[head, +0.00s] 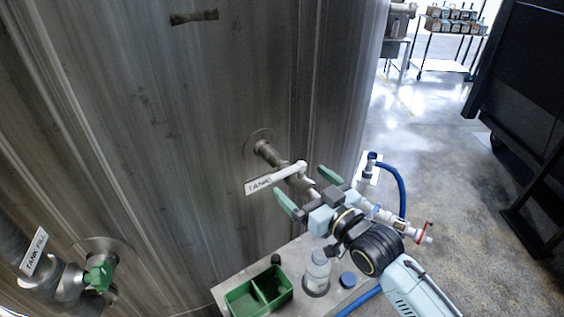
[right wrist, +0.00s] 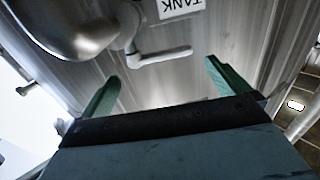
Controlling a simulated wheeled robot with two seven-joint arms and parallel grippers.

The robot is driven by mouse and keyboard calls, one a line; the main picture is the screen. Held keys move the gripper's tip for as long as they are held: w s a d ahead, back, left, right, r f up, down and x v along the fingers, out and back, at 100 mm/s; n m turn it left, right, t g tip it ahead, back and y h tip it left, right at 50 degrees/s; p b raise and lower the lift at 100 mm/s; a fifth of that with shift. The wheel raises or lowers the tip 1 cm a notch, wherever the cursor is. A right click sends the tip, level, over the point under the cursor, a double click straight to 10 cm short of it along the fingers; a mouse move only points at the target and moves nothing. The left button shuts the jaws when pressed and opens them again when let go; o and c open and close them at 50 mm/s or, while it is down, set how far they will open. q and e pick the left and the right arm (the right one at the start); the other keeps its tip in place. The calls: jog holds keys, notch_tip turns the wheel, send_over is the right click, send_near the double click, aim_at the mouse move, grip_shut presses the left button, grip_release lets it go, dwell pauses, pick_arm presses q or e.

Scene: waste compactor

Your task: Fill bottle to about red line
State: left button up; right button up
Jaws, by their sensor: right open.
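My right gripper (head: 299,182) is open and empty, its two green fingers spread near the tank's outlet pipe (head: 268,153). A white valve lever (head: 291,171) on that pipe, beside a TANK label (head: 259,186), lies close to the fingertips. In the right wrist view the lever (right wrist: 160,57) shows beyond and between the open fingers (right wrist: 165,82), apart from them. The clear bottle (head: 317,269) stands upright on the small table (head: 311,245), below my right gripper. Its red line and fill level are too small to tell. My left gripper is out of view.
A green divided bin (head: 258,296), a black cap (head: 276,259) and a blue cap (head: 347,280) are on the table. A blue hose (head: 402,188) hangs right of the pipework. The big metal tank (head: 180,120) fills the left. Open floor (head: 440,160) lies right.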

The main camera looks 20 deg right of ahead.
aim_at(291, 172)
jog(key=x, duration=0.9)
jog(key=shift+s, duration=0.1)
jog(key=c, duration=1.2)
jog(key=shift+o, duration=0.2)
jog(key=shift+n+y, duration=0.3)
jog(key=shift+s+n+g+y, duration=0.2)
jog(key=shift+n+g+y, duration=0.2)
jog(key=shift+y, duration=0.3)
